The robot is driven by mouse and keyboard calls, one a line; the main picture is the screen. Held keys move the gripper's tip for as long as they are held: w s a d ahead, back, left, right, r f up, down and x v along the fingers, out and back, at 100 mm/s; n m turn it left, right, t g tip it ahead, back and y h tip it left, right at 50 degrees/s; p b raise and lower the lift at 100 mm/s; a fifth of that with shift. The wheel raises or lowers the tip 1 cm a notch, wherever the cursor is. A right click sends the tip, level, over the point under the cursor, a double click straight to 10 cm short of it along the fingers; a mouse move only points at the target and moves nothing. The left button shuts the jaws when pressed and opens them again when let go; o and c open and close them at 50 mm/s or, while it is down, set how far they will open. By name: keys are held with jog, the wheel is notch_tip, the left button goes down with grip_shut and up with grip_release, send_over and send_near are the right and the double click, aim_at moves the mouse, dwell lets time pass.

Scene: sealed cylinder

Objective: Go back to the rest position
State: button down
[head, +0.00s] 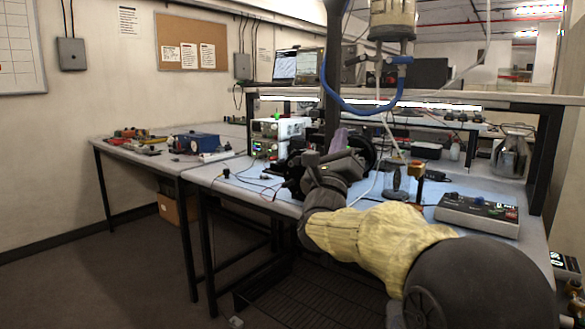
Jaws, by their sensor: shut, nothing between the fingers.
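My arm reaches in from the lower right over the blue-topped workbench (228,180), with a yellow sleeve on its forearm. My gripper (313,160) is at the far end of the arm, low over the middle of the bench beside dark equipment. It is small and dark here, its fingers are hard to make out, and I see nothing held in it. A pale cylinder (392,20) with a metal lower end hangs at the top, with a blue hose (352,106) looping from it.
A grey control box (478,212) lies at the bench's right. White instruments (278,135) stand behind my gripper to the left. Loose cables cross the bench. A second table (150,158) with a blue box (196,142) stands at left. The left floor is clear.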

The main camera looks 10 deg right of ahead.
jog(key=s+a+f+n+g+y, duration=0.2)
jog(key=f+n+g+y, duration=0.35)
jog(key=f+n, duration=0.7)
jog(key=s+a+f+n+g+y, duration=0.1)
jog(key=a+f+n+g+y, duration=0.4)
jog(key=f+n, duration=0.8)
jog(key=s+d+f+n+g, duration=0.2)
jog(key=s+f+n+g, duration=0.3)
jog(key=s+f, duration=0.6)
jog(key=s+d+f+n+g, duration=0.2)
jog(key=s+f+n+g, duration=0.3)
jog(key=s+f, duration=0.65)
jog(key=w+d+r+p+v, duration=0.1)
jog(key=w+p+v, duration=0.2)
jog(key=p+v, duration=1.2)
jog(key=w+d+p+v, duration=0.1)
jog(key=w+p+v, duration=0.2)
jog(key=p+v, duration=1.3)
notch_tip(320, 180, up, 2)
jog(key=shift+d+r+y, duration=0.2)
jog(key=shift+d+y, duration=0.1)
jog(key=shift+y, duration=0.15)
jog(key=shift+f+m, duration=0.1)
jog(key=shift+m, duration=0.15)
